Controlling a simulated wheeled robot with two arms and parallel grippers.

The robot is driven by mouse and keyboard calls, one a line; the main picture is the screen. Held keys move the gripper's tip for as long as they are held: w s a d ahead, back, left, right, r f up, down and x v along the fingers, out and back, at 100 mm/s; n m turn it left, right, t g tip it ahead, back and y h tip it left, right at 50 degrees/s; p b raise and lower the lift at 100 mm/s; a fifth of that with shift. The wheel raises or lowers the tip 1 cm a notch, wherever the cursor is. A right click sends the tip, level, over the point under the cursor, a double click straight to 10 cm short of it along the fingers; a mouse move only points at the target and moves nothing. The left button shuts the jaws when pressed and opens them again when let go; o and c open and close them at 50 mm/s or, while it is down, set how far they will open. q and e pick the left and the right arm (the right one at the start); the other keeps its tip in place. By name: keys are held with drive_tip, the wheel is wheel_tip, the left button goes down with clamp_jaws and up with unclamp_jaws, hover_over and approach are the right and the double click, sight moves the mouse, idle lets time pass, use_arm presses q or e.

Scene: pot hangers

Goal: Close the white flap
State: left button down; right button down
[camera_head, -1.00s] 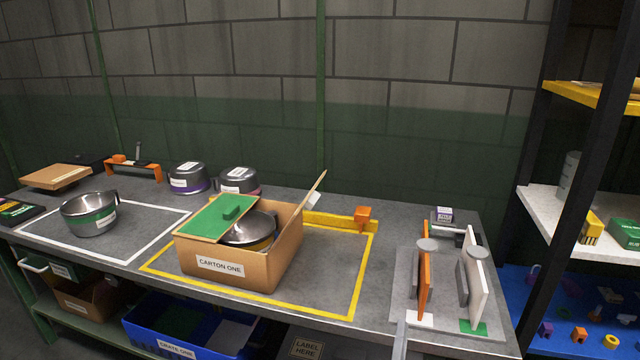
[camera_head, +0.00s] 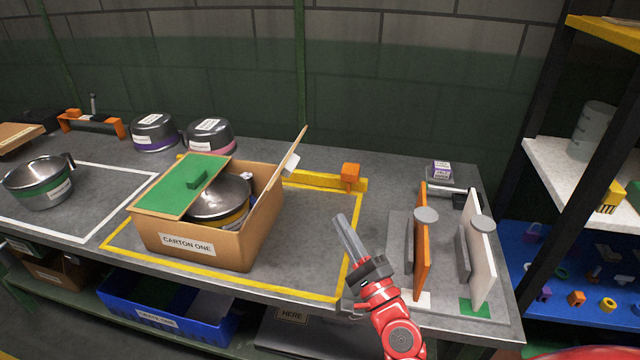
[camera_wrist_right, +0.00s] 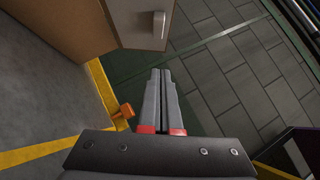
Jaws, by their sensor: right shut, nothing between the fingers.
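The open carton (camera_head: 205,243), labelled CARTON ONE, stands on the table. Its green flap (camera_head: 165,190) lies over the left part. The flap with a white handle (camera_head: 291,164), taken as the white flap, stands raised and tilted outward on the right side. In the wrist view, the flap (camera_wrist_right: 133,22) and its white handle (camera_wrist_right: 159,26) are at the top, beyond my fingertips. A pot (camera_head: 218,200) sits inside the carton. My right gripper (camera_head: 344,222) is shut and empty, to the right of the carton and apart from the flap. My left gripper is not in view.
A yellow bar with an orange block (camera_head: 350,172) lies behind the carton. On the right, an orange panel (camera_head: 421,250) and a white panel (camera_head: 483,262) stand upright on a grey plate. Yellow tape (camera_head: 290,293) frames the carton's area, with bare table right of the carton.

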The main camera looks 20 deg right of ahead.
drive_tip(key=a+p+x, duration=0.2)
drive_tip(key=p+x, duration=0.2)
drive_tip(key=x, duration=0.8)
drive_tip(key=shift+s+a+r, duration=0.2)
drive_tip(key=shift+a+r, duration=0.05)
drive_tip(key=shift+r, duration=0.2)
drive_tip(key=shift+r, duration=0.15)
